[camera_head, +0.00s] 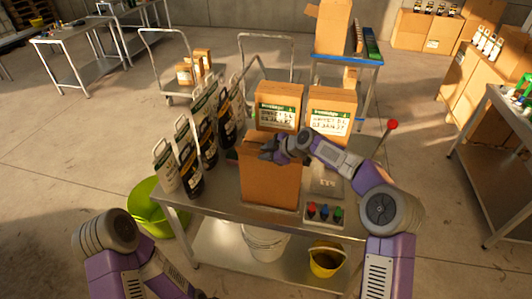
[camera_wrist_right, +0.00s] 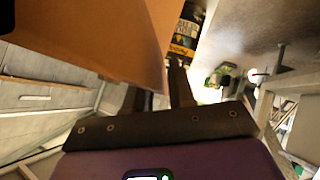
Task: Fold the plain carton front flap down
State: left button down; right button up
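The plain carton (camera_head: 270,182) stands upright near the front of the metal table. Its brown front face has no label. My right gripper (camera_head: 267,154) is at the carton's upper part, reaching in from the right and covering part of its top. I cannot clearly make out the front flap or its angle. In the right wrist view, an orange-brown carton panel (camera_wrist_right: 110,35) fills the upper left, close to the fingers. The right gripper's two dark fingers (camera_wrist_right: 155,88) are apart, and nothing is clearly pinched between them. My left gripper is out of view; only its arm shows.
Two labelled cartons (camera_head: 278,100) (camera_head: 331,108) stand behind the plain one. Several black and white bags (camera_head: 188,155) line the table's left side. A small tray with coloured knobs (camera_head: 324,213) sits at the front right. A red-tipped lever (camera_head: 392,125) rises at right.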

jog(key=shift+o, duration=0.2)
jog(key=shift+d, duration=0.1)
jog(key=b+v, duration=0.2)
jog(key=v, duration=0.5)
jog(key=shift+s, duration=0.2)
jog(key=shift+r, duration=0.15)
